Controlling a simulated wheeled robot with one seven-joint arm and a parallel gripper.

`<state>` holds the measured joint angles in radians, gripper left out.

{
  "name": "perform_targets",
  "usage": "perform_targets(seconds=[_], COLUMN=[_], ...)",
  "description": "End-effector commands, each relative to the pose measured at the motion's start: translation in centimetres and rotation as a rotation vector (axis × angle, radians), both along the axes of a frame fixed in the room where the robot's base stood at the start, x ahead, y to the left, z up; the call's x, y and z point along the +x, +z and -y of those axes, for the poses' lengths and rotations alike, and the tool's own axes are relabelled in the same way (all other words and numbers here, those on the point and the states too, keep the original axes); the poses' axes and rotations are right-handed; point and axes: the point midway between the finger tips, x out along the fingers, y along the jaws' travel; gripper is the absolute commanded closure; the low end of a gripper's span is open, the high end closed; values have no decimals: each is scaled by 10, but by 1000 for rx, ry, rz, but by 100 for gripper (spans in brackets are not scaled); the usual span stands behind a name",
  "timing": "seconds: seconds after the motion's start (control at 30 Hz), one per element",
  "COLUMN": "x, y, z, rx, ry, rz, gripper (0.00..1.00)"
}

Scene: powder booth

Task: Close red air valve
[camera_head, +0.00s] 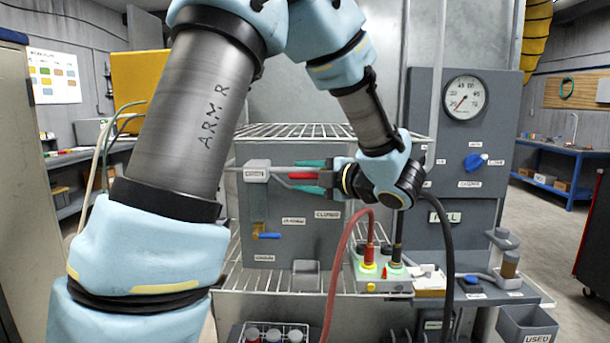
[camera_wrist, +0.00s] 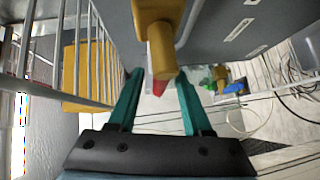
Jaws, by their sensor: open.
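The red valve handle (camera_head: 303,175) points sideways to the right from its valve on the grey panel (camera_head: 275,208). In the wrist view, the red handle (camera_wrist: 159,88) shows only in part below the brass valve body (camera_wrist: 160,50). My gripper (camera_head: 297,175) is open, with one teal finger above the handle and one below it. In the wrist view, my gripper (camera_wrist: 158,74) has a finger on each side of the brass and red parts, with gaps visible. I cannot tell whether either finger touches the handle.
A wire shelf (camera_head: 300,130) runs just above my gripper. A second valve with a blue handle (camera_head: 268,236) sits lower on the panel. A red hose (camera_head: 340,262) and a black hose (camera_head: 447,240) hang near my wrist. A blue knob (camera_head: 474,162) and gauge (camera_head: 464,97) are at right.

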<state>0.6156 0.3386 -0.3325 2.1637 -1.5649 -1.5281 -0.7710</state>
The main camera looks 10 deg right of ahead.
Motion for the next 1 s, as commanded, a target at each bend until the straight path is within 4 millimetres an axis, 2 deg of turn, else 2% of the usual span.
perform_targets(seconds=[0.1,0.53,1.0], x=[0,0,0], y=[0,0,0], z=[0,0,0], rx=[0,0,0], ry=[0,0,0], rz=[0,0,0], gripper=[52,100,100])
